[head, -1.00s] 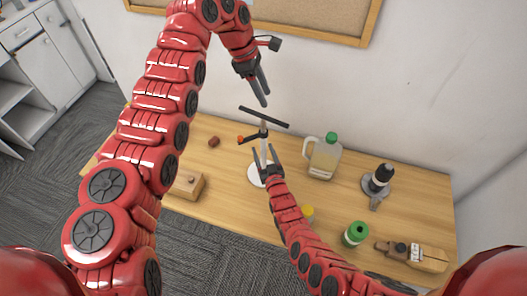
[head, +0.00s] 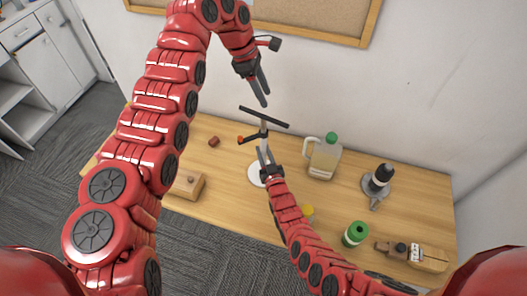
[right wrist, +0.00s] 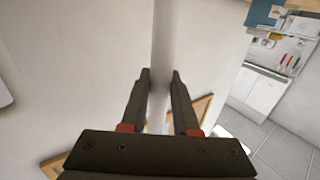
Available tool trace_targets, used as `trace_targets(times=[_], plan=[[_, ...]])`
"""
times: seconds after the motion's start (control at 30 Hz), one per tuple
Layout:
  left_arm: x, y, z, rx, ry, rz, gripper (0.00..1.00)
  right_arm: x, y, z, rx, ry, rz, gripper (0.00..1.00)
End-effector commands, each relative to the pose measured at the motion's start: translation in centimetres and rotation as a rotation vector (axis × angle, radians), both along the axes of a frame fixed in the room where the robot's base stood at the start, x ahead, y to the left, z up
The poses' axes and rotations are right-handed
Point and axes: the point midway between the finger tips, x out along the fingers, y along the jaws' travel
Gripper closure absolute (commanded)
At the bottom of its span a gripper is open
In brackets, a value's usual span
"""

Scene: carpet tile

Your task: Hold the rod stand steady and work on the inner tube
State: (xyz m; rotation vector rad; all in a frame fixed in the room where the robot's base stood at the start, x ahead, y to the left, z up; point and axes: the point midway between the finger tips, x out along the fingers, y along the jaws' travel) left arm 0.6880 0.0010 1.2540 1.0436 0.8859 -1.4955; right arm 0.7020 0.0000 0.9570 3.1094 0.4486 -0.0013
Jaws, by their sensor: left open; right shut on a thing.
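The rod stand has a round white base (head: 255,174) on the wooden table and an upright pale rod (head: 264,131). A long dark bar (head: 264,117) lies across the rod's top, and a dark clamp with an orange knob (head: 240,139) sits below it. I cannot make out which part is the inner tube. My right gripper (head: 265,157) is shut on the rod below the clamp. In the right wrist view the rod (right wrist: 166,45) passes between its fingers (right wrist: 160,92). My left gripper (head: 264,95) is open and empty above the dark bar, apart from it.
A jug with a green cap (head: 323,160) and a dark-topped device (head: 378,182) stand right of the stand. A green roll (head: 355,234) and a wooden device (head: 412,252) are near the front right. A wooden block (head: 188,185) and a small brown piece (head: 213,142) lie left.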

Motion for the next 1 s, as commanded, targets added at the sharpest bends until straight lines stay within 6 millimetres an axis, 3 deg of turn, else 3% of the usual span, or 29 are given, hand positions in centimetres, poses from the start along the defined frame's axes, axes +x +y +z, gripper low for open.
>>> trace_targets(times=[0.9, 1.0], plan=[[0.0, 0.0, 0.0, 0.0, 0.0, 0.0, 0.5, 0.02, 0.0, 0.06, 0.0, -0.001, 0.0, 1.0], [0.04, -0.04, -0.04, 0.005, -0.002, -0.004, 0.55, 0.03, 0.0, 0.07, 0.001, -0.002, 0.0, 1.0]])
